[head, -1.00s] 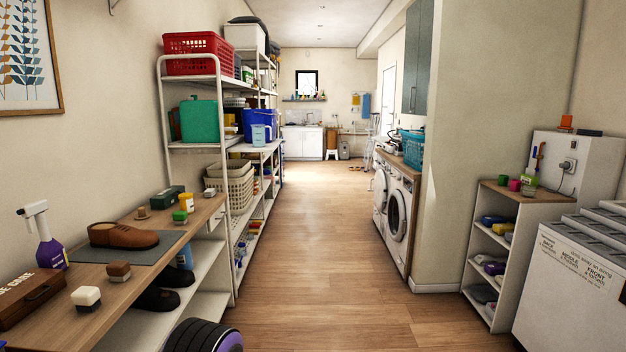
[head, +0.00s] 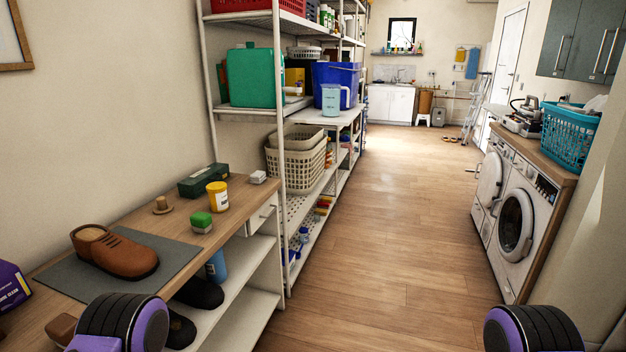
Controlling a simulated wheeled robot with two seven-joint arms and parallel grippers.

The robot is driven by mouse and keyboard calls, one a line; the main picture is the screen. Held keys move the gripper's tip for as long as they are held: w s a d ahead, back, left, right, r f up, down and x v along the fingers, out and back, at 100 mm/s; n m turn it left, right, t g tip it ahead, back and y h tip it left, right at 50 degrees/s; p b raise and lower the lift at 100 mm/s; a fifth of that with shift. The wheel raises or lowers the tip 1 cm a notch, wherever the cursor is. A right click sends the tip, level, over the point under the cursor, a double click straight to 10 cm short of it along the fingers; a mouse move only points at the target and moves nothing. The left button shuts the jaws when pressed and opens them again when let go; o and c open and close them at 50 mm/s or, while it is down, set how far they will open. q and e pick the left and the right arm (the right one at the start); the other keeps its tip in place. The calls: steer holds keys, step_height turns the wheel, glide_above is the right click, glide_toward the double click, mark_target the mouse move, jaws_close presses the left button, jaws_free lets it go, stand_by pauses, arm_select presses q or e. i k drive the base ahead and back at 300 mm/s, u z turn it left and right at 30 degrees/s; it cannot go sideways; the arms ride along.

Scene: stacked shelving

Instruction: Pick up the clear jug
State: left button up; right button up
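A pale blue, see-through-looking jug (head: 331,101) with a handle on its right side stands upright on the white shelving unit, at the front edge of a shelf. It is in front of a blue bin (head: 337,76) and right of a green box (head: 256,77). It is small in the view, so its contents cannot be told. Black and purple parts of my arms show at the bottom left and bottom right. Neither gripper's fingers are in view, and nothing of mine is near the jug.
A wooden bench (head: 225,219) with a brown shoe (head: 125,254), a yellow tub (head: 217,195) and a green-topped brush (head: 201,222) runs along the left. Washing machines (head: 515,222) stand at right. The wooden floor (head: 400,230) between is clear.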

mark_target(331, 93)
steer(key=i, duration=2.2)
steer(key=z, duration=0.3)
